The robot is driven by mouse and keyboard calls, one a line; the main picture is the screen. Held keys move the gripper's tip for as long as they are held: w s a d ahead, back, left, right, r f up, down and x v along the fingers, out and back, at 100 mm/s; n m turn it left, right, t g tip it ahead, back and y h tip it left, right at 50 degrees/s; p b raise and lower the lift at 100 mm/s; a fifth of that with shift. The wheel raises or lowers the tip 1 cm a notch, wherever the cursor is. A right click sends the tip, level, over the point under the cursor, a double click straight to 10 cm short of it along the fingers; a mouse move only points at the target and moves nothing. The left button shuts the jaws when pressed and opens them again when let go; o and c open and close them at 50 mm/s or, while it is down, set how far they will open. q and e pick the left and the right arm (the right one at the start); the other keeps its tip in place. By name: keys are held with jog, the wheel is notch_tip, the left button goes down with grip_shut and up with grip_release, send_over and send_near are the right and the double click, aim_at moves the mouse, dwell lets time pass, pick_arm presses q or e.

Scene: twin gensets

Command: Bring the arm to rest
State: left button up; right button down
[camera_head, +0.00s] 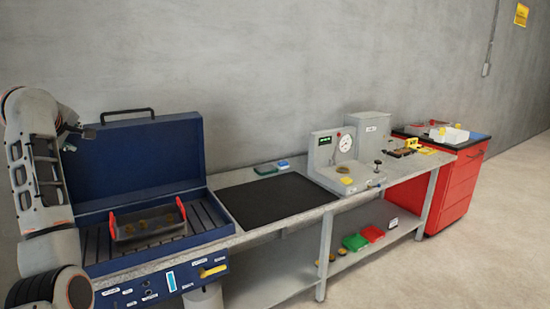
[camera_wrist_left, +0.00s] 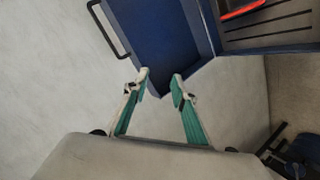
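My left arm (camera_head: 38,165) stands folded upright at the left edge of the head view, in front of the blue machine's left side. In the left wrist view my left gripper (camera_wrist_left: 160,84) has its two green-padded fingers apart with nothing between them. Behind the fingers is the raised blue lid (camera_wrist_left: 160,40), and a pale wall fills the left. In the head view the arm links hide most of this gripper. My right gripper is in neither view.
The blue machine's lid (camera_head: 135,155) stands open; a tray with red handles (camera_head: 148,222) sits on its slatted bed. To its right are a black mat (camera_head: 275,203), a gauge unit (camera_head: 340,160) and a red cabinet (camera_head: 458,185). Floor at the right is clear.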

pick_arm(q)
jog(key=s+d+f+m+g, duration=0.15)
jog(key=s+f+m, duration=0.3)
jog(key=f, duration=0.65)
jog(key=s+d+f+m+y, duration=0.1)
jog(key=s+d+f+m, duration=0.3)
jog(key=f, duration=0.6)
jog(key=s+d+f+m+g, duration=0.1)
jog(key=s+d+f+m, duration=0.15)
jog(key=s+f, duration=0.6)
jog(key=s+d+f+m+g+h, duration=0.1)
jog(key=s+d+f+m, duration=0.4)
jog(key=s, duration=0.4)
jog(key=s+d+f+m, duration=0.2)
jog(key=s+f+m, duration=0.1)
jog(key=s+f, duration=0.4)
jog(key=s+d+f+m+g+h, duration=0.1)
jog(key=s+d+f+m, duration=0.35)
jog(key=s, duration=0.55)
jog(key=w+d+f+n+t+h+b, duration=0.1)
jog(key=d+f+n+t+h, duration=0.2)
jog(key=d+f+h, duration=0.4)
jog(key=d+f, duration=0.8)
jog(key=shift+d+f+t, duration=0.35)
